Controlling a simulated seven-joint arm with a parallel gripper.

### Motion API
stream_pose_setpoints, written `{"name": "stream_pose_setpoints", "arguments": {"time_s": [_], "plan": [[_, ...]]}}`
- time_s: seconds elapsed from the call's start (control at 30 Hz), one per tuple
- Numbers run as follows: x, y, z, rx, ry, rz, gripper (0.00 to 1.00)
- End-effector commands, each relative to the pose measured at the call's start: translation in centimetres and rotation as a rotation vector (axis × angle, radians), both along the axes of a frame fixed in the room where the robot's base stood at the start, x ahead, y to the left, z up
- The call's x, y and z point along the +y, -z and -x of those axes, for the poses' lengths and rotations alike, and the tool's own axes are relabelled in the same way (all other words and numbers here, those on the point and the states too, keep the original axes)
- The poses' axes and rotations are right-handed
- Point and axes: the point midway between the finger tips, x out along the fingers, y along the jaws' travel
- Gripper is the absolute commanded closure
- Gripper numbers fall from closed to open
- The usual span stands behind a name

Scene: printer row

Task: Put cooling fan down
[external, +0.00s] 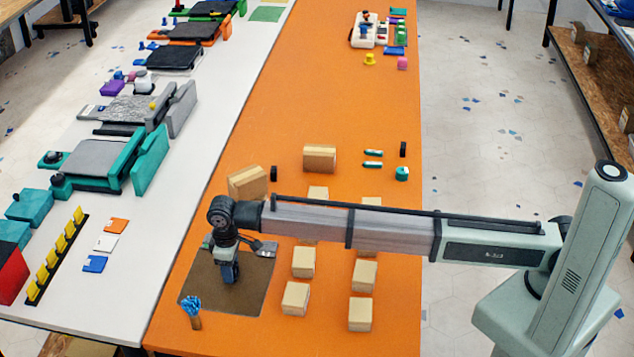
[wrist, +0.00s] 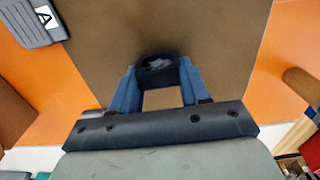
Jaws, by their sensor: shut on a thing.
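The cooling fan (wrist: 157,75) is a small dark piece with a grey centre, between my fingertips in the wrist view. My gripper (wrist: 157,88) is shut on it, with blue fingers on both sides. In the external view my gripper (external: 230,277) points straight down over the brown mat (external: 200,288). The fan cannot be made out there. The mat also fills the middle of the wrist view (wrist: 110,40). A dark shadow lies around the fan on the mat. I cannot tell whether the fan touches the mat.
A grey piece marked A (wrist: 34,22) lies beside the mat's edge. A wooden cup with a blue brush (external: 192,312) stands at the mat's front left. Several cardboard boxes (external: 296,298) stand to the right. Printers (external: 95,160) line the white table at left. The mat around my gripper is mostly bare.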

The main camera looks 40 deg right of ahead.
Motion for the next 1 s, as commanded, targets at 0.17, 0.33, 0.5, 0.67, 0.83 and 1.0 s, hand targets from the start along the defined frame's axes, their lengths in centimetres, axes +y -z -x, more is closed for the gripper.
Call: {"name": "stream_pose_setpoints", "arguments": {"time_s": [0.17,0.33,0.5,0.67,0.83,1.0], "plan": [[-0.01,0.70,0.01,0.000,0.000,0.000,0.83],[-0.01,0.70,0.01,0.000,0.000,0.000,0.83],[-0.01,0.93,0.01,0.000,0.000,0.000,0.50],[-0.01,0.93,0.01,0.000,0.000,0.000,0.35],[-0.01,0.92,0.01,0.000,0.000,0.000,0.29],[-0.01,0.79,0.01,0.000,0.000,0.000,0.29]]}}
